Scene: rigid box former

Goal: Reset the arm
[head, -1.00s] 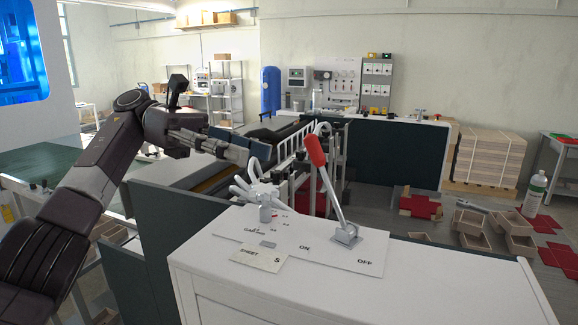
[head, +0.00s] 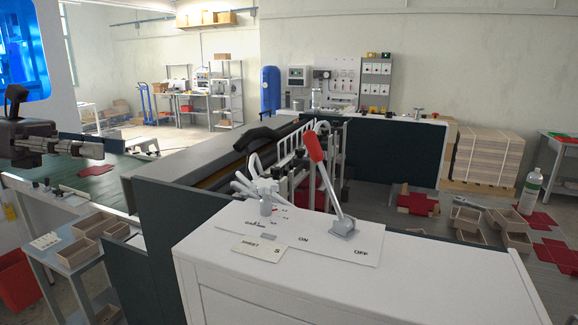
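My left gripper (head: 92,149) is at the left edge of the head view, in the air above the green-topped table, with nothing seen in its fingers. Its fingers show side-on, so I cannot tell whether they are open or shut. My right gripper is not in view. The lever with the red handle (head: 314,147) stands on the white cabinet (head: 330,262), tilted to the left, on the plate marked ON and OFF. A grey multi-armed knob (head: 262,193) sits to its left on the same plate. My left gripper is well away from both.
A dark green panel (head: 165,245) stands beside the cabinet. A side table with brown boxes (head: 78,253) and a red bin (head: 18,282) are at lower left. The air above the cabinet is clear.

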